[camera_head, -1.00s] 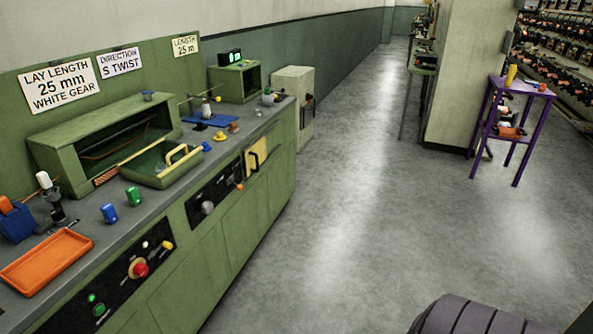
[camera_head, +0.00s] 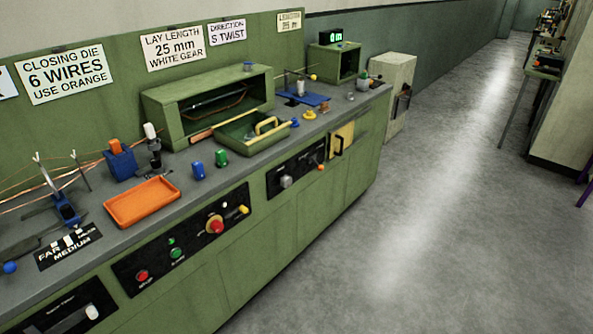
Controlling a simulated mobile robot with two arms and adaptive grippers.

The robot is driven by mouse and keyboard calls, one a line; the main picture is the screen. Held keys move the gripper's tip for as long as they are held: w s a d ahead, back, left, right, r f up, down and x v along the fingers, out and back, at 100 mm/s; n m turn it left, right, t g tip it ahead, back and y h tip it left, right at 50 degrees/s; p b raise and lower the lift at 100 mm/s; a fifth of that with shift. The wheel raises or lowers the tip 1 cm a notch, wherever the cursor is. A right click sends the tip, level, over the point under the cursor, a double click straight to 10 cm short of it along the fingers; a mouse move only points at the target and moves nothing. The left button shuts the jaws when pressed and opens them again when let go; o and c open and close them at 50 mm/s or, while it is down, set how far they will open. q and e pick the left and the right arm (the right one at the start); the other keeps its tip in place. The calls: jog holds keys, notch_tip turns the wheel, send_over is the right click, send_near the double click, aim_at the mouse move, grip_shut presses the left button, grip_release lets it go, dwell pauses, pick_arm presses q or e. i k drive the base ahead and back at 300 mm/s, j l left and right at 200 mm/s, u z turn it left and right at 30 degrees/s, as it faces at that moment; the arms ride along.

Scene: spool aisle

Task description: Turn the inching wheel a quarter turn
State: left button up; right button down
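No part that I can be sure is the inching wheel shows in the head view. The green machine bench (camera_head: 265,255) runs from the lower left to the middle of the picture. Its front panels carry a red knob on a yellow base (camera_head: 215,225), a yellow knob (camera_head: 243,209), a grey knob (camera_head: 286,181) and a small orange knob (camera_head: 320,167); which of these turn, I cannot tell. Neither of my grippers is in view.
The grey floor (camera_head: 420,220) at right is clear.

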aim_at(287, 180)
jog(key=i+l, duration=0.2)
jog(key=i+l+u, duration=0.1)
jog(key=l, duration=0.3)
jog(key=i+l+u, duration=0.1)
jog(key=i+l, duration=0.35)
jog(key=l, duration=0.25)
jog(key=i+l+u, duration=0.1)
jog(key=l, duration=0.2)
jog(key=i, duration=0.05)
